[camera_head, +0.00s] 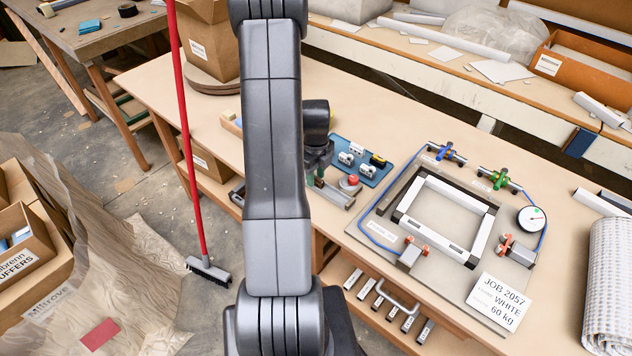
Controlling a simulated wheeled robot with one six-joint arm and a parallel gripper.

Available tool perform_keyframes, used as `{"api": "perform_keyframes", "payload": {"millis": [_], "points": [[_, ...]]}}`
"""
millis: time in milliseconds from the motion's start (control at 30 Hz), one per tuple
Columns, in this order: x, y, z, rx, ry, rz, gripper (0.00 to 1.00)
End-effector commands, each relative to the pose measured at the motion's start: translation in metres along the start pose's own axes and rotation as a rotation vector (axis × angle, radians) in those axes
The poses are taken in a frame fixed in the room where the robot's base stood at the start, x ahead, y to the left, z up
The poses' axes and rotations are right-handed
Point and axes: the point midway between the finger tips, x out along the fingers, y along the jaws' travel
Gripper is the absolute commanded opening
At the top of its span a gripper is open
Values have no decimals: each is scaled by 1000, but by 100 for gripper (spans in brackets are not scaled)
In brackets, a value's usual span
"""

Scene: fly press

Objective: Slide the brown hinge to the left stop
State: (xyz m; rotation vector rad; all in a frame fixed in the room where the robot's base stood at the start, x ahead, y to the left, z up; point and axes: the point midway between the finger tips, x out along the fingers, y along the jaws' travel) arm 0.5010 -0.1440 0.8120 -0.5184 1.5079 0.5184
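No part that I can surely name the brown hinge shows. A white rectangular frame (484,210) with dark corner and side bars lies on the board. I cannot tell which ends are stops. My arm crosses the middle of the view and hides part of the bench. My gripper (320,160) shows only partly, dark, behind the arm; its fingers are not clear.
A blue clamp (446,152) and a green clamp (499,178) stand at the board's back edge, near a round gauge (531,219). A blue switch panel (362,161) lies left of the board. A job card (494,299) is at front right, beside a patterned roll (608,285).

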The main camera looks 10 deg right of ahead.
Motion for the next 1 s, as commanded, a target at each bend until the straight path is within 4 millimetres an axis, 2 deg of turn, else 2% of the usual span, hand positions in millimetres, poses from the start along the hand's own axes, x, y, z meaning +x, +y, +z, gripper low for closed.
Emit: {"api": "perform_keyframes", "payload": {"millis": [33, 100, 133, 567, 1000], "points": [[0, 0, 0, 0, 0, 0, 23], [0, 0, 0, 0, 0, 0, 9], [0, 0, 0, 0, 0, 0, 7], [0, 0, 1, -1, 0, 0, 4], [0, 0, 22, -1, 0, 0, 4]]}}
